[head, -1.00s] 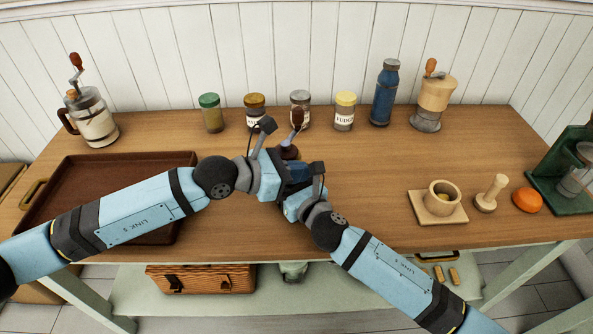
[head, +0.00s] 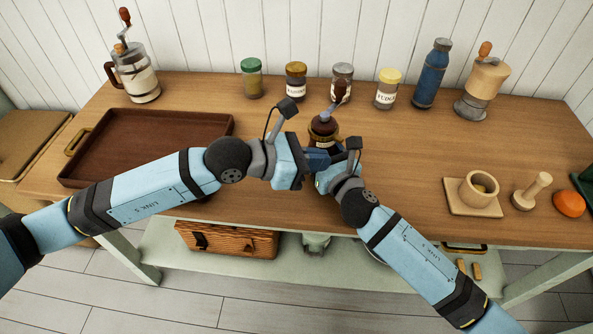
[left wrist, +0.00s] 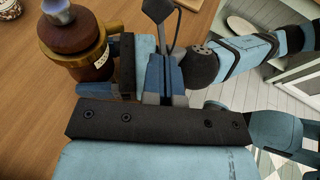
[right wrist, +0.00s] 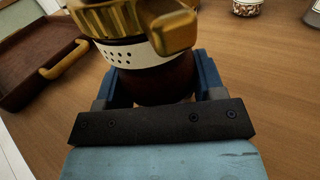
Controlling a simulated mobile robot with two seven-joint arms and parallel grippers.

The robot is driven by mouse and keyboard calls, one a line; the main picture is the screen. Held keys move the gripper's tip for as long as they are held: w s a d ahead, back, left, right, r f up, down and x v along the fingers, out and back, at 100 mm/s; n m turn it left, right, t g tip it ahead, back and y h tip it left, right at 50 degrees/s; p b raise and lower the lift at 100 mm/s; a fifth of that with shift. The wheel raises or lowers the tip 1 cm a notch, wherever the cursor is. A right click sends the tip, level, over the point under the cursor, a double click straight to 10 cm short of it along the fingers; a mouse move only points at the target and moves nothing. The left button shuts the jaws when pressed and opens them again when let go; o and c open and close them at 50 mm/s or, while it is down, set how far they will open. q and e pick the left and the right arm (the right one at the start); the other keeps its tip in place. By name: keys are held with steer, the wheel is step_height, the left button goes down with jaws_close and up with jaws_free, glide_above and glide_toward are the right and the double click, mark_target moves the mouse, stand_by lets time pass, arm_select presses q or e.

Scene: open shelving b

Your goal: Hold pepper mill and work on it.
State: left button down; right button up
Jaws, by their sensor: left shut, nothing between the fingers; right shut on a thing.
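The pepper mill (head: 322,130) has a dark brown body, a brass band and a crank with a brown knob (head: 340,91). It stands upright near the middle of the table. My right gripper (right wrist: 155,85) is shut on its lower dark body. In the right wrist view the brass part (right wrist: 115,18) and a pale perforated band show above the fingers. My left gripper (left wrist: 165,78) is shut and empty, close beside the mill and the right gripper. In the left wrist view the mill (left wrist: 80,42) shows at upper left, apart from my left fingers. The mill's base is partly hidden.
A brown tray (head: 90,180) lies at left. Jars (head: 296,83), a blue bottle (head: 432,75) and a wooden grinder (head: 483,85) line the back. A mortar (head: 479,190), pestle (head: 530,190) and orange (head: 569,203) are at right.

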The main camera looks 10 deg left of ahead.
arm_select(q)
steer(key=s+a+r, duration=0.2)
steer(key=s+a, duration=0.2)
steer(key=s, duration=0.2)
steer(key=s+r+t+h, duration=0.3)
steer(key=r+h, duration=0.3)
steer(key=r, duration=0.5)
steer(key=n+t+y, duration=0.3)
steer(key=n+y, duration=0.3)
steer(key=y, duration=0.4)
glide_toward(338, 142)
steer(key=x, duration=0.6)
steer(key=shift+w+d+f, duration=0.15)
steer(key=shift+w+d, duration=0.2)
steer(key=shift+w, duration=0.1)
steer(key=shift+d, duration=0.1)
